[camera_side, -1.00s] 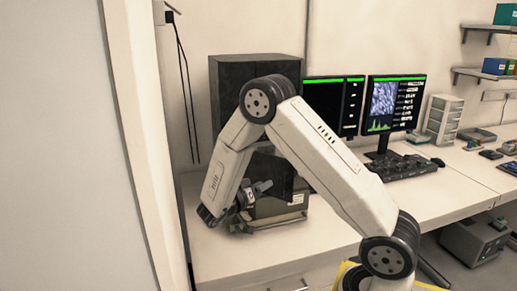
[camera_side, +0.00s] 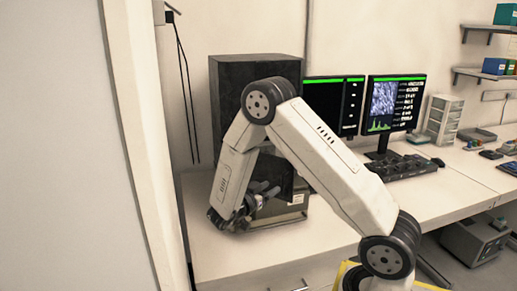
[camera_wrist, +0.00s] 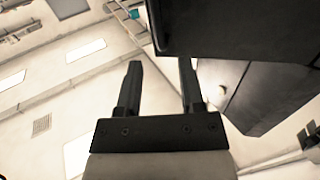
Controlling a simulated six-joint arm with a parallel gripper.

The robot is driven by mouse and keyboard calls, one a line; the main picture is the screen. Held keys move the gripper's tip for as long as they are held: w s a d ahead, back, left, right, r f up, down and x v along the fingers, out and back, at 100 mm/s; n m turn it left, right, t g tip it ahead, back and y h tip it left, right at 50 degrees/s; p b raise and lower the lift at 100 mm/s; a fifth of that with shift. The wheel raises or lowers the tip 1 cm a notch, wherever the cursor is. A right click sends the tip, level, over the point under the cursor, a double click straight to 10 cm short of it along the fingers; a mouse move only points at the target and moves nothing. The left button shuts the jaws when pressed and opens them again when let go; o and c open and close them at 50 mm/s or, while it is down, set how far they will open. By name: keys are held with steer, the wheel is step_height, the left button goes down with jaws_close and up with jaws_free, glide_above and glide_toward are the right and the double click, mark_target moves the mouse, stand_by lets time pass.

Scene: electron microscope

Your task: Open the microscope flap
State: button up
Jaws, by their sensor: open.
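The microscope (camera_side: 256,72) is a tall dark grey cabinet on the bench, with a lighter boxy lower part (camera_side: 291,210) below it. My arm hides much of its front. I cannot make out the flap in the side view. My gripper (camera_side: 268,190) is low in front of the microscope, small and dark there. In the wrist view, my gripper (camera_wrist: 160,68) is open, with nothing between its two fingers. A dark body of the microscope (camera_wrist: 235,28) fills the upper right, close beyond the right finger; contact cannot be told.
Two monitors (camera_side: 396,102) and a keyboard (camera_side: 404,167) stand right of the microscope. The white bench top (camera_side: 225,262) is clear in front. A wall edge (camera_side: 140,140) stands at the left. The wrist view looks up toward ceiling lights (camera_wrist: 86,50).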

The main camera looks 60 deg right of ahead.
mark_target(282, 181)
steer(key=shift+x, duration=3.4)
jaws_close()
